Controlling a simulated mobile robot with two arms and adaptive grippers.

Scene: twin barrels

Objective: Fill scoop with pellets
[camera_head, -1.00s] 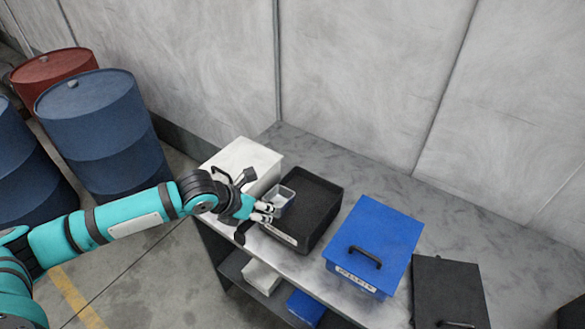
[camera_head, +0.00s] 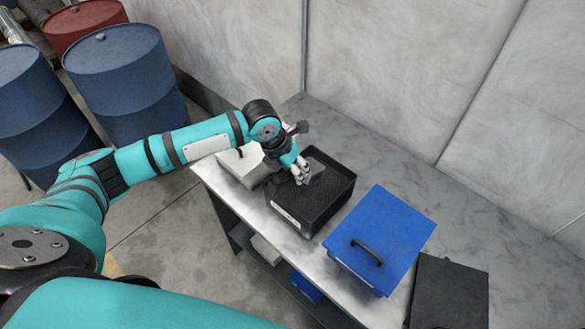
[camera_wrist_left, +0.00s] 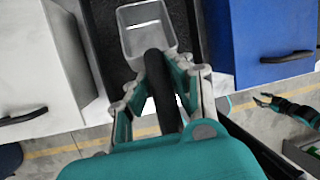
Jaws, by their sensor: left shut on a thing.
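My left gripper (camera_head: 301,175) is shut on the black handle (camera_wrist_left: 160,85) of a grey metal scoop (camera_wrist_left: 146,30). In the head view the scoop (camera_head: 315,173) is partly hidden by the gripper and lies over the open black bin (camera_head: 308,224). The wrist view shows the scoop's open pan with no pellets visible in it. The bin's inside is dark; separate pellets cannot be made out. My right gripper (camera_wrist_left: 266,101) shows small at the right of the wrist view, its opening unclear.
A white box (camera_head: 240,170) stands left of the bin and a blue lidded box (camera_head: 395,225) stands right of it. A black box (camera_head: 450,285) is farther right. The grey table (camera_head: 345,135) is clear behind them, up to the wall.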

